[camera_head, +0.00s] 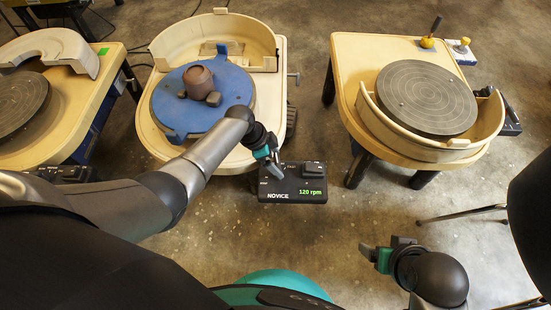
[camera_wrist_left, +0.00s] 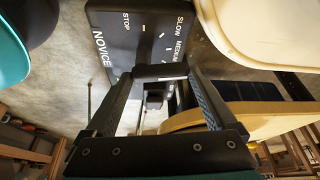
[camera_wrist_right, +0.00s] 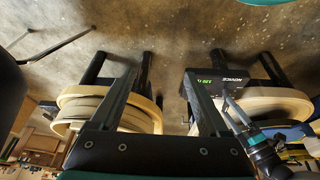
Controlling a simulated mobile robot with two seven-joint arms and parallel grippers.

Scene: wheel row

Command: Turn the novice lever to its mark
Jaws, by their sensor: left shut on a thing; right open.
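The black NOVICE box (camera_head: 312,196) sits at the front of the middle wheel table and reads 120 rpm in green. In the left wrist view the box face (camera_wrist_left: 118,32) carries STOP, SLOW and a partly hidden MEDIUM, with short tick marks. My left gripper (camera_head: 274,170) is at the left part of the box. Its fingers (camera_wrist_left: 160,73) are closed on the dark novice lever (camera_wrist_left: 158,70), which they mostly hide. The lever's exact angle against the marks is unclear. My right gripper (camera_head: 371,253) is open and empty over the floor, away from the box.
The middle table holds a blue disc (camera_head: 178,111) with a brown pot (camera_head: 198,81) on it, inside a cream splash pan (camera_head: 247,42). Another wheel table (camera_head: 352,62) stands right, another (camera_head: 92,108) left. Concrete floor (camera_head: 310,240) is clear before the box.

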